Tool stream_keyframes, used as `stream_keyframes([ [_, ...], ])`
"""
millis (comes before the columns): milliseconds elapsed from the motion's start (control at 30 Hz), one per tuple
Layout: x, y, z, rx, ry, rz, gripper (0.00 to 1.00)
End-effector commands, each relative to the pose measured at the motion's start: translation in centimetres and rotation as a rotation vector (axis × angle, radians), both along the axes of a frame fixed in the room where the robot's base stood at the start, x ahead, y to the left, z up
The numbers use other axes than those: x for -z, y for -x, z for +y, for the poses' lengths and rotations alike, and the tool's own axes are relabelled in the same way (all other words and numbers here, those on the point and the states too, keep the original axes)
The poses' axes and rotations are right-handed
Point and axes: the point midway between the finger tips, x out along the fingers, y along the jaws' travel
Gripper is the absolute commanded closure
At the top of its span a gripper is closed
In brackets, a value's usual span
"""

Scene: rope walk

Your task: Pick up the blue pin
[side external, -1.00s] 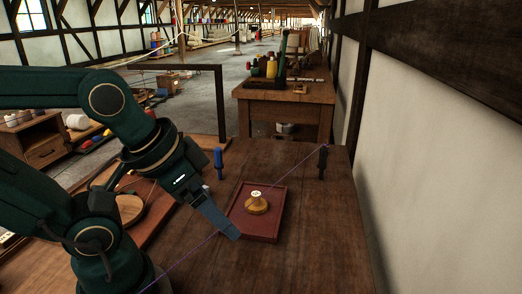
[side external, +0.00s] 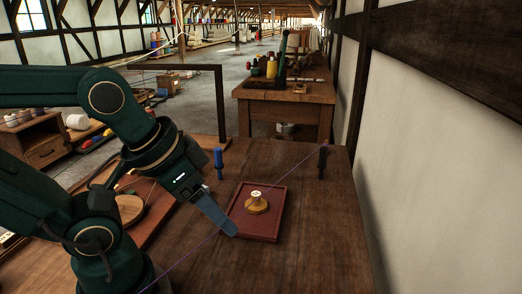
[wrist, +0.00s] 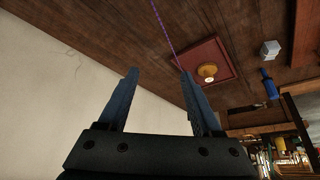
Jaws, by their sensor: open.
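The blue pin (side external: 218,160) stands upright on the wooden table behind and left of the red tray. In the wrist view the blue pin (wrist: 268,86) shows at the right, outside my jaws. My gripper (side external: 234,234) is by the tray's front left edge, apart from the pin. In the wrist view my gripper (wrist: 160,75) has its two fingers spread, with nothing held between them.
A red tray (side external: 278,202) holds a round wooden piece (side external: 256,204) with a pale top. A black pin (side external: 323,160) stands at the back right. A purple cord (side external: 188,253) crosses the table by my gripper. The right of the table is clear.

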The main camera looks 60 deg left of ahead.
Motion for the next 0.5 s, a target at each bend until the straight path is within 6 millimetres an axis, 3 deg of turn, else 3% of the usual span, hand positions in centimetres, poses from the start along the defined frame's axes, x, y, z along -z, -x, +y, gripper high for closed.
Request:
stream_keyframes([
  [367, -4.9, -0.1, 0.0, 0.000, 0.000, -0.005, 0.34],
  [500, -5.1, -2.9, 0.3, -0.034, 0.027, -0.056, 0.34],
])
